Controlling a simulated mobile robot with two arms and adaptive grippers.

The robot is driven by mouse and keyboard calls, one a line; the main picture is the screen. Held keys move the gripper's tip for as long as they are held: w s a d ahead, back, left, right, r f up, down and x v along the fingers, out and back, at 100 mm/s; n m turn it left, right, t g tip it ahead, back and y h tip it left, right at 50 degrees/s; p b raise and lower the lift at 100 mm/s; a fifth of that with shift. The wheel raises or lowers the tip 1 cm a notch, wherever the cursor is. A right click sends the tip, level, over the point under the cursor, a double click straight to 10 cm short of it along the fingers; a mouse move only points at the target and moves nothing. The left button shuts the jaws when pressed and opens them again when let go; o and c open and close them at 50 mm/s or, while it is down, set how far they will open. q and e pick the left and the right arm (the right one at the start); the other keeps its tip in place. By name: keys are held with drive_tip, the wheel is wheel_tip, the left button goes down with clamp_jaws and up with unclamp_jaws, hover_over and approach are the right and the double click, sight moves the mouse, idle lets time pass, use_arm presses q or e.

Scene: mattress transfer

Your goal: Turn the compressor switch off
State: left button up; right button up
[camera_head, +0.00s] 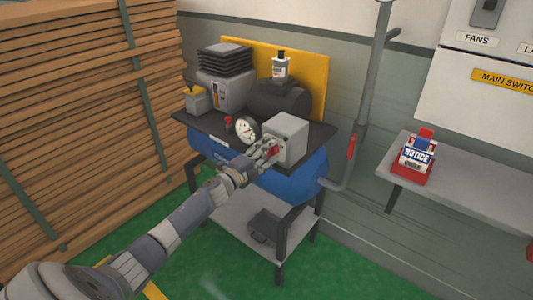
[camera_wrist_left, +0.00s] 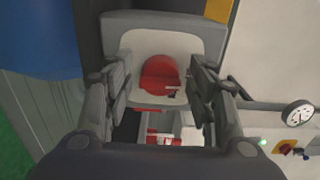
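The blue compressor (camera_head: 305,175) stands under a dark-topped table in the head view. Its switch is a red rotary knob (camera_wrist_left: 160,75) on the pale face of a grey box (camera_head: 290,135). In the head view the red knob (camera_head: 273,152) is partly covered by my left gripper (camera_head: 266,153), which is at the box's front. In the left wrist view my left gripper (camera_wrist_left: 161,88) is open, with one finger on each side of the knob. I cannot tell whether the fingers touch it. My right gripper is in neither view.
A pressure gauge (camera_head: 246,130) sits left of the box. Stacked planks (camera_head: 80,120) fill the left. A bench (camera_head: 465,185) with a red notice box (camera_head: 416,160) stands right. Green floor (camera_head: 350,275) is clear in front.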

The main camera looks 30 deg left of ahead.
use_arm(q)
drive_tip(key=shift+s, duration=0.1)
drive_tip(key=s+a, duration=0.1)
drive_tip(key=s, duration=1)
drive_tip(key=shift+s, duration=0.4)
idle(0.4)
